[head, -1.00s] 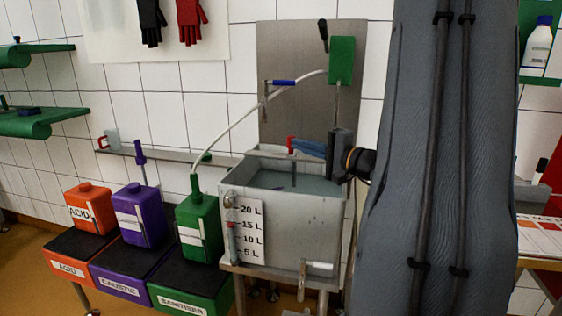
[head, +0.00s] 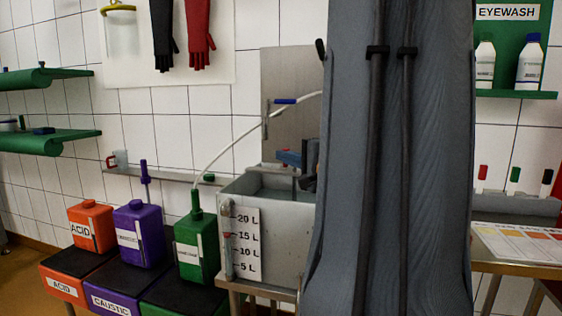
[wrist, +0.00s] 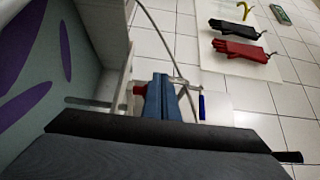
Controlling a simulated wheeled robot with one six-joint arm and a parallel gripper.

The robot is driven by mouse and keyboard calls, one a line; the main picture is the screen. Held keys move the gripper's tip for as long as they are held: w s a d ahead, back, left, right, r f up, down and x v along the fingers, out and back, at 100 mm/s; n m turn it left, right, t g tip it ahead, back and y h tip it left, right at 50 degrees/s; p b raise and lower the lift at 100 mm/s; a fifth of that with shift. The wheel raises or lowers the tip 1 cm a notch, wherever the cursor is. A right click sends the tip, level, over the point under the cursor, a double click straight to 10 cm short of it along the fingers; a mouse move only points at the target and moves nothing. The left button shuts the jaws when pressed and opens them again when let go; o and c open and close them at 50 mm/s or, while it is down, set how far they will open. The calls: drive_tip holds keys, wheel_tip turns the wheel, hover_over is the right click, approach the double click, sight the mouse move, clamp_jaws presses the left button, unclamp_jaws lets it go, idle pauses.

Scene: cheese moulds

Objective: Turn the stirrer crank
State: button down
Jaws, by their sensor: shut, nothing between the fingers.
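The stirrer sits at a grey metal tank (head: 285,250) with liquid inside. A thin upright rod stands in the tank. A small red piece (wrist: 139,90), apparently the crank's handle, is just left of my gripper's blue fingers in the wrist view. My gripper (wrist: 163,84) is shut and empty beside that red piece. I cannot tell whether they touch. The rest of the crank is hidden or too small to make out.
Orange (head: 91,226), purple (head: 139,234) and green (head: 196,243) containers stand left of the tank. A white hose (head: 240,128) arches from the green container towards the steel backplate. A narrow wall rail (head: 170,175) runs behind. A table with a coloured chart (head: 520,243) is at right.

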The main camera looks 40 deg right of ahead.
idle(0.4)
drive_tip(key=s+a+b, duration=0.3)
drive_tip(key=a+b, duration=0.1)
drive_tip(key=a, duration=0.5)
drive_tip(key=shift+a, duration=0.3)
